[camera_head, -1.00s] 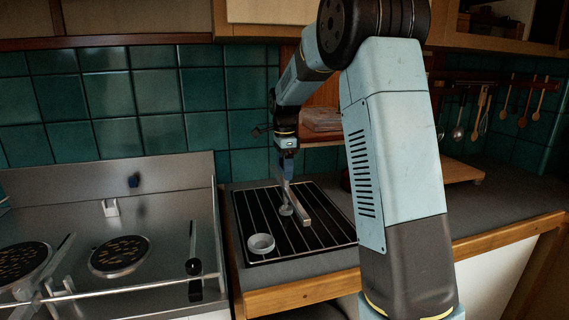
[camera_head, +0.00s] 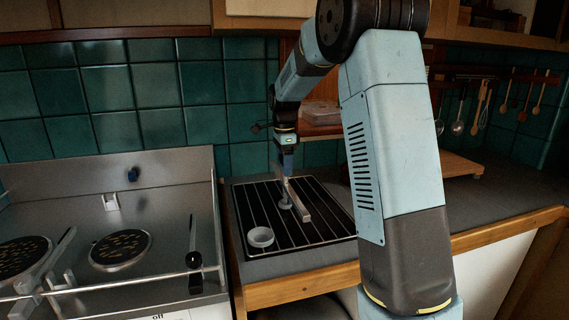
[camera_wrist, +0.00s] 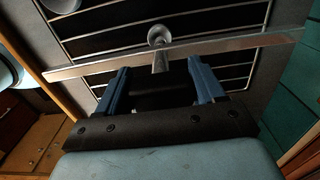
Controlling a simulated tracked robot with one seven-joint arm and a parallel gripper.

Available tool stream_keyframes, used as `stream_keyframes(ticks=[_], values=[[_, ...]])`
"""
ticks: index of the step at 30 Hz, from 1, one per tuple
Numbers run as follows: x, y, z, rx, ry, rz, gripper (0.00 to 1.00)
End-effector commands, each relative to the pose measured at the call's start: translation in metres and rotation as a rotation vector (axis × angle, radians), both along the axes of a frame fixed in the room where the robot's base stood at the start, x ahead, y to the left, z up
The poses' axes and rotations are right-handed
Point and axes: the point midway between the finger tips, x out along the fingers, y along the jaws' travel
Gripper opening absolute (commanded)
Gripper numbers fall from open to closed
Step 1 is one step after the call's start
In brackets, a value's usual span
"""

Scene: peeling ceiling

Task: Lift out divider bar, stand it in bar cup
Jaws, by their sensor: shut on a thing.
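The divider bar, a long pale metal strip, runs over the dark wire rack in the head view (camera_head: 304,209) and across the wrist view (camera_wrist: 235,44). My gripper (camera_wrist: 158,68) is shut on it near its middle; the fingers' exact contact is hard to see. A small grey round piece with a short stem (camera_wrist: 158,37) shows at the bar's middle, and in the head view (camera_head: 285,204) beside the bar. A pale round open cup (camera_head: 260,237), likely the bar cup, stands empty at the rack's front left; its edge shows in the wrist view.
The wire rack (camera_head: 328,236) is set in the grey counter. A wooden board (camera_head: 460,166) lies at the right, with utensils hanging above. The tiled wall is close behind.

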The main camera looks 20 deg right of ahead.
Motion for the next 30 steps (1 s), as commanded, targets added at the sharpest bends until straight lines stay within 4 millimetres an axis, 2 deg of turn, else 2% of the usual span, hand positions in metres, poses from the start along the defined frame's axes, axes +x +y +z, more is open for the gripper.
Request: stream_keyframes(ticks=[26,27,30], values=[[0.0,-0.001,-0.012,-0.001,-0.001,-0.001,0.24],[0.0,-0.001,-0.012,-0.001,-0.001,-0.001,0.7],[0.0,-0.001,-0.012,-0.001,-0.001,-0.001,0.8]])
